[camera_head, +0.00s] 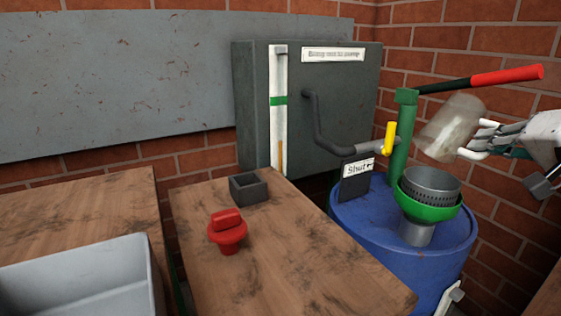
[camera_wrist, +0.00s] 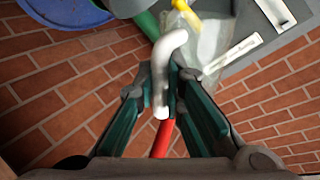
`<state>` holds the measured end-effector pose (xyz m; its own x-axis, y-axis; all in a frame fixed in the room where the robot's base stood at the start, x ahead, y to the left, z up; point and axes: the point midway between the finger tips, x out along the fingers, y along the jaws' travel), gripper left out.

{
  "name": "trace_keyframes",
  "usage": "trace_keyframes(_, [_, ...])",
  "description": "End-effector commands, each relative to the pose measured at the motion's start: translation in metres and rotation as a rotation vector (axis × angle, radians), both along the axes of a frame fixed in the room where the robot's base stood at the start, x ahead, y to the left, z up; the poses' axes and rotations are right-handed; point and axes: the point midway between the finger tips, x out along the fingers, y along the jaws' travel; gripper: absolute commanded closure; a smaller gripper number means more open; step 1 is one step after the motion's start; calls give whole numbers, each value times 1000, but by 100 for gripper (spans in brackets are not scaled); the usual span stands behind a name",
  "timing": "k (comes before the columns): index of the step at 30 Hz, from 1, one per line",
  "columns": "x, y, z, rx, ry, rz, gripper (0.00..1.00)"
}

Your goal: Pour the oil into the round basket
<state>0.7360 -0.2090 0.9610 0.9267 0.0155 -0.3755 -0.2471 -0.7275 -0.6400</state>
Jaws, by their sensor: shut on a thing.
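A cloudy, see-through jug (camera_head: 452,122) hangs tilted above the round basket, slightly to its right in the head view. My gripper (camera_head: 488,140) is shut on the jug's white handle; the handle and part of the jug (camera_wrist: 207,42) also show in the wrist view, between my fingers (camera_wrist: 162,88). The grey round basket (camera_head: 432,196) has a perforated wall and sits in a green funnel (camera_head: 424,212) on a blue drum (camera_head: 370,233). I cannot make out oil in the jug, and no stream shows. The basket's floor is hidden.
A green pump post (camera_head: 402,138) with a red-tipped lever (camera_head: 505,75) stands close behind the jug. A yellow-handled valve (camera_head: 389,138) and a "Shut" sign (camera_head: 357,178) are left of it. A red plug (camera_head: 228,232) and small dark box (camera_head: 249,188) stand on the wooden bench.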

Motion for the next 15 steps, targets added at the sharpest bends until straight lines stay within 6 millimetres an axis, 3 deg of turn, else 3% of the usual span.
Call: trace_keyframes(15, [1, -8, 7, 85, 27, -5, 100])
